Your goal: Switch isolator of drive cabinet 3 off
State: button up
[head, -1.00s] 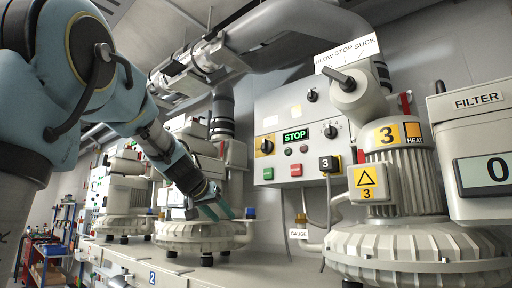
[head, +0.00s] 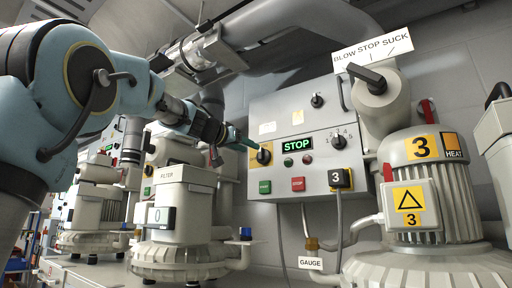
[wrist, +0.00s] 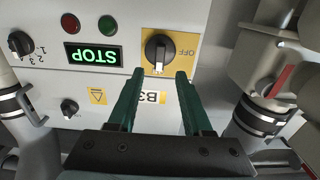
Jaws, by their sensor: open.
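The grey drive cabinet 3 (head: 325,118) stands on the wall behind blower 3. Its isolator is a black rotary knob (head: 263,156) on a yellow plate at the cabinet's left side. In the wrist view the picture is upside down; the knob (wrist: 157,52) has its grip bar roughly upright, and OFF is printed beside it on the yellow plate (wrist: 187,50). My gripper (head: 238,139) is close to the knob, at its upper left in the head view. In the wrist view its teal fingers (wrist: 160,73) are open and empty, with the knob just beyond their tips. Contact is not visible.
A STOP display (head: 296,145), green button (head: 264,187), red button (head: 298,184) and selector knob (head: 339,142) share the panel. Blower 3 (head: 425,185) with its black-handled valve (head: 378,82) stands at right. A filter unit (head: 180,200) stands below my arm.

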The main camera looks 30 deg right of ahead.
aim_at(260, 152)
jog(key=p+x, duration=0.2)
jog(key=x, duration=0.3)
jog(key=shift+d+r+p, duration=0.15)
jog(key=shift+p, duration=0.15)
jog(key=shift+w+d, duration=0.25)
jog(key=shift+d, duration=0.1)
grip_shut()
